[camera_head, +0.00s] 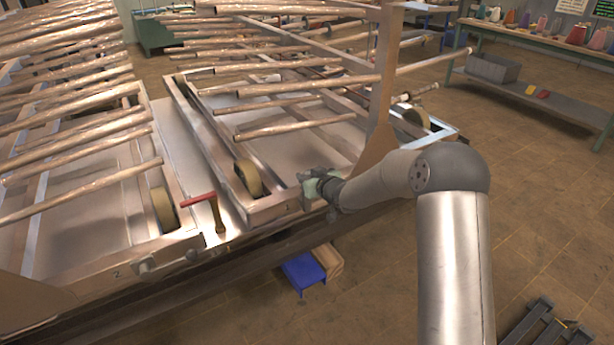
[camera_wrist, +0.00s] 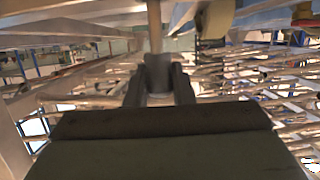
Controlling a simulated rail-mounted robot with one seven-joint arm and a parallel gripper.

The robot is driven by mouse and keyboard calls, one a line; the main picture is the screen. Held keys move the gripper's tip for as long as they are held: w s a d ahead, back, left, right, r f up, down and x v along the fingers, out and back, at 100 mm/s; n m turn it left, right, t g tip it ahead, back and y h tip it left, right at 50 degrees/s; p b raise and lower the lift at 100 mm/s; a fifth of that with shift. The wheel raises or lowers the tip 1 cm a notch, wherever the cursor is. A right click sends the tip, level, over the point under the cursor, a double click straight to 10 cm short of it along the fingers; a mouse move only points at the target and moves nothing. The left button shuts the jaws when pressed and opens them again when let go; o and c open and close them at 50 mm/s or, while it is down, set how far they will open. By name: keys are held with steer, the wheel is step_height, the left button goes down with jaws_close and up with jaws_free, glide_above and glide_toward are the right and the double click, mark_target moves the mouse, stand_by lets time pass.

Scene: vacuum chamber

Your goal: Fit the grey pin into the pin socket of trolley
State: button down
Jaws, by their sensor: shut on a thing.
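My gripper (camera_head: 308,186) is at the front corner of the right-hand trolley (camera_head: 277,210), beside its low frame. In the wrist view, the two dark fingers of my gripper (camera_wrist: 158,78) are shut on a short grey piece, which I take to be the grey pin (camera_wrist: 157,66). A tan upright bar shows just above or behind the pin there; I cannot tell whether they touch. In the head view the pin is too small or hidden to make out. The pin socket cannot be made out in either view.
Long rods stick out above the trolley frames, and a tall post (camera_head: 382,90) rises behind my arm.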

steer(key=shift+f+b, duration=1.05)
steer(key=shift+f, duration=0.35)
steer(key=shift+f, duration=0.15)
steer(key=shift+f+b, duration=0.7)
steer(key=c, duration=1.2)
jaws_free()
steer(key=shift+r, duration=0.1)
steer(key=shift+o, duration=0.2)
steer(key=p+v, duration=0.1)
steer(key=v, duration=1.6)
steer(key=shift+s+p, duration=0.25)
steer(key=shift+p, duration=0.1)
steer(key=shift+r, duration=0.1)
